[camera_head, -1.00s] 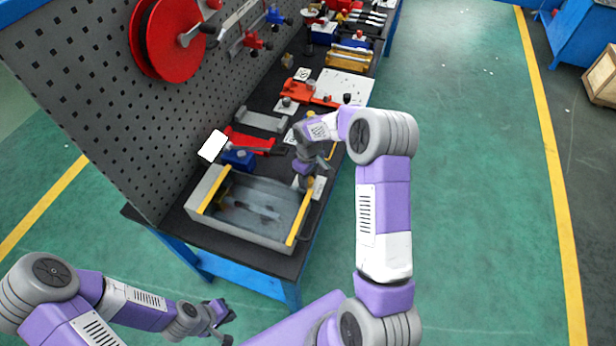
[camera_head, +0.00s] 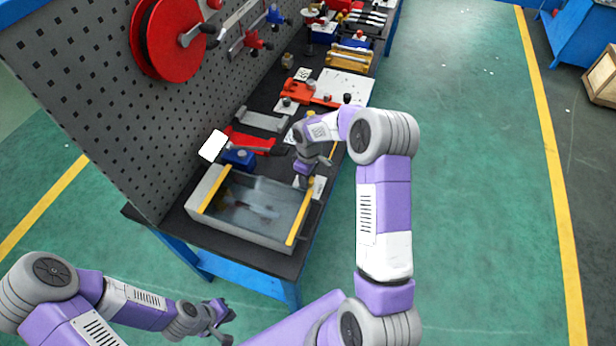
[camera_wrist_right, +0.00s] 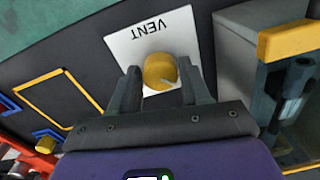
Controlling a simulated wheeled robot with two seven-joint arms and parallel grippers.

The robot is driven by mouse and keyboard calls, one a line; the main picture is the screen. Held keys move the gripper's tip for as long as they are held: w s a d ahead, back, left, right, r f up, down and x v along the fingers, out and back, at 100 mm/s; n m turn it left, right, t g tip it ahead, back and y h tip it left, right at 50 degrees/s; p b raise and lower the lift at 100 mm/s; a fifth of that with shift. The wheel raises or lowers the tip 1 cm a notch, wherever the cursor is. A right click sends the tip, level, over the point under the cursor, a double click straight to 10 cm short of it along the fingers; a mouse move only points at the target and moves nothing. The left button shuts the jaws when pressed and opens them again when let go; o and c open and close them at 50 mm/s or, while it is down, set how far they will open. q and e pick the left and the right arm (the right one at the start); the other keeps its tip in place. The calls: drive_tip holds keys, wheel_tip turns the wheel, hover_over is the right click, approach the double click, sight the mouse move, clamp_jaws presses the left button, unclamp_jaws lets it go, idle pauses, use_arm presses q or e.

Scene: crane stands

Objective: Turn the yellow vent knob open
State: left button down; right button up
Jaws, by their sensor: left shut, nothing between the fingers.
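The yellow vent knob (camera_wrist_right: 160,72) is round, with a pale line across it, on a white plate (camera_wrist_right: 125,42) marked VENT. In the wrist view it sits between the two dark fingers of my right gripper (camera_wrist_right: 163,76), which are open with a narrow gap on each side. In the head view my right gripper (camera_head: 308,178) points down at the bench's near right edge, beside the grey tray; it largely hides the knob there. My left gripper (camera_head: 220,322) is shut and empty, low at the left, away from the bench.
A grey tray with yellow edges (camera_head: 247,236) stands left of my right gripper. A blue block (camera_head: 238,158) and red and grey brackets (camera_head: 262,121) lie behind it. A pegboard (camera_head: 100,100) rises along the bench's left side.

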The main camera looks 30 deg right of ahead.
drive_tip(key=shift+o, duration=1.3)
drive_tip(key=shift+r, duration=0.1)
wheel_tip(320, 180, up, 7)
drive_tip(key=shift+d+r+p, duration=0.1)
drive_tip(key=shift+r+p, duration=0.1)
drive_tip(key=shift+p, duration=0.15)
